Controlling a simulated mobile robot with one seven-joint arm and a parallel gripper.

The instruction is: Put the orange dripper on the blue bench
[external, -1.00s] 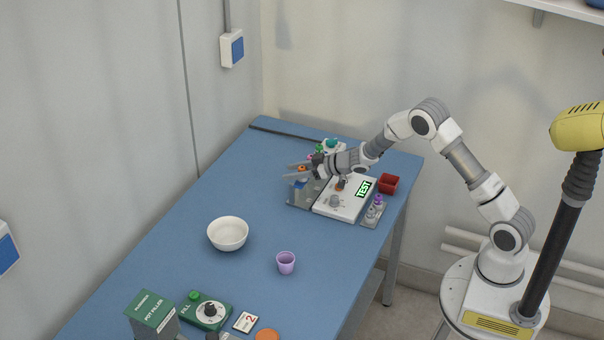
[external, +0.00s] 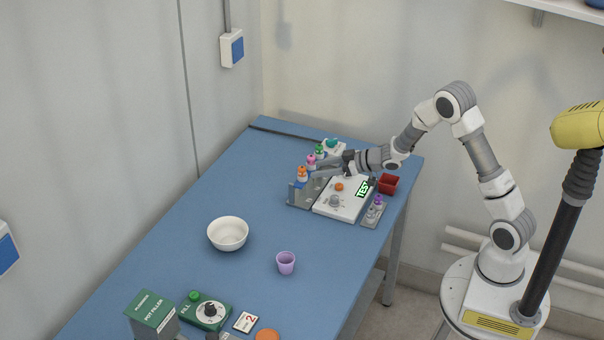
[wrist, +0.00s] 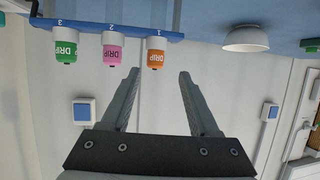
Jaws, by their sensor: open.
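The orange dripper (external: 302,174) sits upright at the near end of a rack with a blue top strip (external: 299,184) on the blue bench (external: 190,240). In the wrist view, which is upside down, the orange dripper (wrist: 155,50) hangs from the blue strip (wrist: 135,29) at position 1. The pink dripper (wrist: 112,46) and green dripper (wrist: 66,48) are at positions 2 and 3. My gripper (external: 317,172) is open and empty, just right of the orange dripper. Its fingers (wrist: 158,72) point toward the dripper and appear apart from it.
A white TEST panel (external: 325,208) with knobs lies beside the rack, below my gripper. A red box (external: 388,184) and a grey holder with a purple item (external: 377,201) are to the right. A white bowl (external: 228,234) and purple cup (external: 286,262) stand nearer, with clear bench around them.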

